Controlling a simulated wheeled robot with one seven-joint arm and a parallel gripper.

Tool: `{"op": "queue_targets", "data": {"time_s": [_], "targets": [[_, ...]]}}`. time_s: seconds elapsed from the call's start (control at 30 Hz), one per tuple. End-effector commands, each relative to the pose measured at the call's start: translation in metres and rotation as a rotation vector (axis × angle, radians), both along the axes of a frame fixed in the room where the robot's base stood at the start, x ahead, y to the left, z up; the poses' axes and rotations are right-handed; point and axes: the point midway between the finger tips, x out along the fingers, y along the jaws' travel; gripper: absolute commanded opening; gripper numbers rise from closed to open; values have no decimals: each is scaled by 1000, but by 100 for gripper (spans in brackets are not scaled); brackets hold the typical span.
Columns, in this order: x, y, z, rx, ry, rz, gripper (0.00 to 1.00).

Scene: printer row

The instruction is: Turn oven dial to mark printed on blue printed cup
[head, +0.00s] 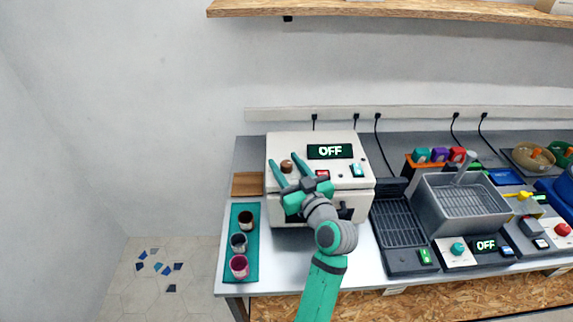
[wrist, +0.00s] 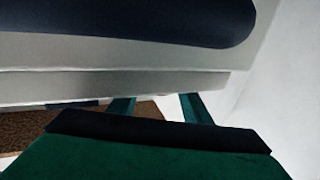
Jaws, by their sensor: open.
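The white oven (head: 285,207) stands on the table in the head view. Its display (head: 330,151) reads OFF. A brown round dial (head: 287,166) is at the left of its panel. Three cups stand on a teal mat at the left: a dark brown one (head: 246,219), a blue-grey one (head: 238,243) and a magenta one (head: 239,267). Any printed mark on them is too small to read. My gripper (head: 283,160) is open and empty, its fingers either side of the dial in the picture; contact cannot be told. The fingers also show in the wrist view (wrist: 157,107), beside a pale edge.
A red button (head: 322,173) and a teal switch (head: 357,170) are on the oven panel. A black rack tray (head: 400,222) and a grey fryer-like machine (head: 462,207) stand to the right. A wooden board (head: 247,184) lies left of the oven. A shelf (head: 400,10) runs above.

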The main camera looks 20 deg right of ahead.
Motion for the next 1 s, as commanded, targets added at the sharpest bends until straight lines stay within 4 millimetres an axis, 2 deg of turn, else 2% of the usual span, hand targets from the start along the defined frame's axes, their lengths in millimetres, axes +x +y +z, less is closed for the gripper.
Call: {"op": "queue_targets", "data": {"time_s": [0.07,0.23,0.63,1.0], "targets": [[0,0,0,0,0,0,44],[0,0,0,0,0,0,4],[-1,1,-1,0,1,-39,3],[-1,1,0,-3,1,-226,3]]}}
